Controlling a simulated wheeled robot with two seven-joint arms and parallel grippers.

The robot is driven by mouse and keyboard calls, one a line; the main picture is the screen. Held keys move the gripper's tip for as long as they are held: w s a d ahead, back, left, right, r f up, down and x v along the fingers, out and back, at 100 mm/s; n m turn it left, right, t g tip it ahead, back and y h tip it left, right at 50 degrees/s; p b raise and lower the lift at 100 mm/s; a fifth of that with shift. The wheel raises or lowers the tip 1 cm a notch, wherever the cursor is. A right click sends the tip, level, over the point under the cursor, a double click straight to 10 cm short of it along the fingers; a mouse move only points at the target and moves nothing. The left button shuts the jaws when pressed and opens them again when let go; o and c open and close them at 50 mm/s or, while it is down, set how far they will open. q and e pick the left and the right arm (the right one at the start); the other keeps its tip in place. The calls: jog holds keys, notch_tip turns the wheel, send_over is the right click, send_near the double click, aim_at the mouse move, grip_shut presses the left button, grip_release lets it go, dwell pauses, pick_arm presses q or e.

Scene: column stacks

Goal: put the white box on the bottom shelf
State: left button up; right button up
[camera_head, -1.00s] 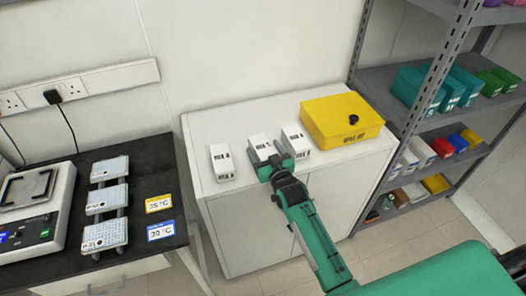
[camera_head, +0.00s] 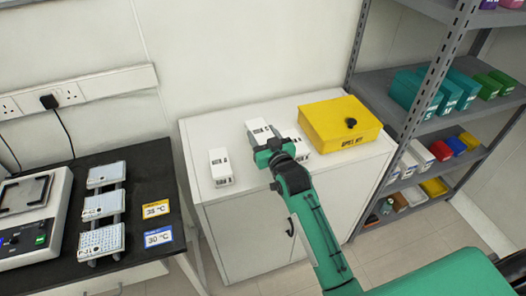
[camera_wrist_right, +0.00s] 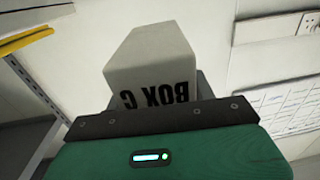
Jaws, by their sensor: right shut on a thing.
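My right gripper (camera_head: 274,150) is shut on a white box (camera_head: 259,130) above the white cabinet top. In the right wrist view the held box (camera_wrist_right: 152,62) stands beyond the jaws and shows the upside-down letters "BOX C". A second white box (camera_head: 221,167) stands on the cabinet to the left. A third white box (camera_head: 302,147) is on the right, partly hidden by my gripper and arm. The bottom shelf (camera_head: 403,211) of the grey rack at right holds brown, white and yellow boxes. My left gripper is not in view.
A yellow case (camera_head: 340,121) with a black knob sits on the right of the cabinet (camera_head: 205,135). The rack post (camera_head: 431,85) stands beside it. Higher shelves hold teal, green, red and blue boxes. A dark bench (camera_head: 140,185) with a scale is at left.

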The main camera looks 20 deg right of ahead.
notch_tip(320, 180, up, 11)
jog(key=s+d+f+h, duration=0.1)
jog(key=s+f, duration=0.5)
jog(key=s, duration=0.4)
jog(key=s+d+f+m, duration=0.1)
jog(key=s+f, duration=0.6)
jog(key=s, duration=0.3)
jog(key=shift+s+h+b, duration=0.35)
jog(key=shift+s+h, duration=0.05)
jog(key=shift+w, duration=0.1)
notch_tip(320, 180, up, 14)
jog(key=f+n+y, duration=0.1)
jog(key=y, duration=0.1)
send_over(263, 134)
jog(key=shift+w+r, duration=0.1)
jog(key=shift+r, duration=0.15)
